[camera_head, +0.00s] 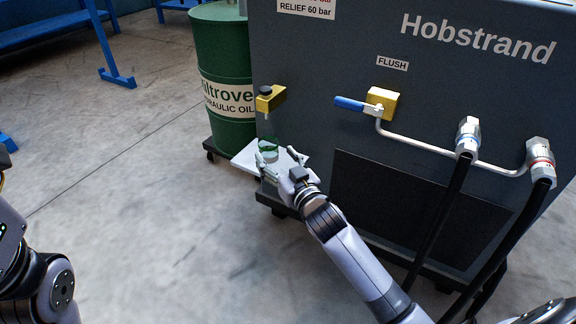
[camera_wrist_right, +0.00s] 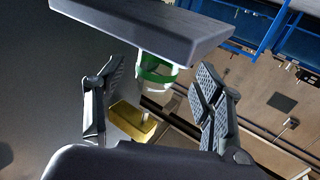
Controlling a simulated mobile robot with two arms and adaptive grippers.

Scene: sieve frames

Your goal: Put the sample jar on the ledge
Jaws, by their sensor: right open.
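The sample jar (camera_head: 269,146) is small and clear with a green band. It is at the white ledge (camera_head: 243,161) on the front of the dark cabinet and appears to stand on it. The right wrist view, which looks upside down, shows the jar (camera_wrist_right: 157,69) at the edge of the ledge slab (camera_wrist_right: 150,27). My right gripper (camera_head: 276,157) is open, its fingers apart on either side of the jar. In the wrist view gaps show between the jar and the fingers (camera_wrist_right: 160,78). My left gripper is not in view; only part of that arm shows.
A yellow sampling valve (camera_head: 270,102) juts out above the jar and also shows in the wrist view (camera_wrist_right: 128,120). A blue-handled lever (camera_head: 350,103), pipe and black hoses (camera_head: 440,225) are to the right. A green oil drum (camera_head: 222,60) stands left; open floor lies in front.

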